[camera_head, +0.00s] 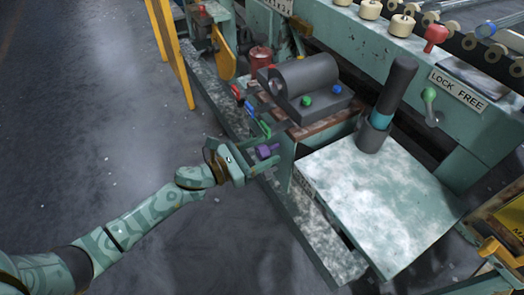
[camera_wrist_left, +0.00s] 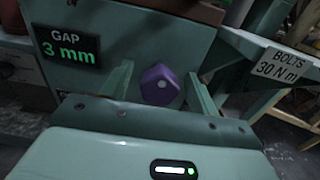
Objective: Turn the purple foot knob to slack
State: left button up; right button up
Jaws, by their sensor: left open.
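The purple foot knob (camera_head: 267,151) sits low on the near side of the green machine, at the end of my left arm in the head view. My left gripper (camera_head: 262,157) is open, with its fingers around or close beside the knob. In the left wrist view the purple knob (camera_wrist_left: 160,85) shows between the two green fingers of the left gripper (camera_wrist_left: 162,92), with a gap on each side. The knob has a pale spot on its face. Whether any finger touches it I cannot tell. My right gripper is not in view.
A sign reading GAP 3 mm (camera_wrist_left: 68,46) is left of the knob; a BOLTS 30 N m sign (camera_wrist_left: 283,64) is at right. Blue and green handles (camera_head: 258,122) sit just above the knob. A pale worktable (camera_head: 385,205) stands right. Grey floor (camera_head: 95,110) lies open left.

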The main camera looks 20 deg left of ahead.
pick_arm(q)
jog(key=c, duration=0.9)
jog(key=shift+c, duration=0.2)
